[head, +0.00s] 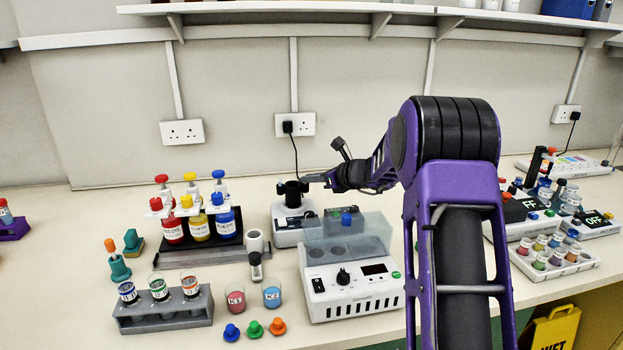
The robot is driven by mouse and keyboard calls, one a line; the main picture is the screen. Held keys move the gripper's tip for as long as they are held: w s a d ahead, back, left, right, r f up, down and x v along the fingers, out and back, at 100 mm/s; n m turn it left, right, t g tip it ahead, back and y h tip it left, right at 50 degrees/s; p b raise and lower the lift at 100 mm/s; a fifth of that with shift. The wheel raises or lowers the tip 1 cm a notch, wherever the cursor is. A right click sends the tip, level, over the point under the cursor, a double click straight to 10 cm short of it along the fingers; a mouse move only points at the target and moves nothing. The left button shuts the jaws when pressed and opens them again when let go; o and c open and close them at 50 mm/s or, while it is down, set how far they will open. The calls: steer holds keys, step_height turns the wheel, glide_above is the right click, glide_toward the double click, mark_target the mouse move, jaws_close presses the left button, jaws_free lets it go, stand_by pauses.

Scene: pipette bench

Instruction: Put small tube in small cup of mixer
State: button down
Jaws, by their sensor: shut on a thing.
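The mixer (287,236) is a small white unit with a black top, standing behind the white heater block. Its black cup part (291,190) is at the top. My gripper (308,180) reaches in from the right, with its tips right beside that black top. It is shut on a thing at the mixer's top. I take this thing to be the small tube, but it is too small and dark to make out. I cannot tell whether it is inside the cup or above it.
A white block unit (352,295) with a clear lid stands in front of the mixer. A bottle rack (205,243), a grey tube rack (165,316) and two cups, K1 (235,298) and K2 (272,294), are to the left. Tube trays (555,262) stand at the right.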

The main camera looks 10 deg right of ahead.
steer(key=c, duration=0.9)
jaws_free()
steer(key=v, duration=1.7)
steer(key=shift+s+d, duration=0.15)
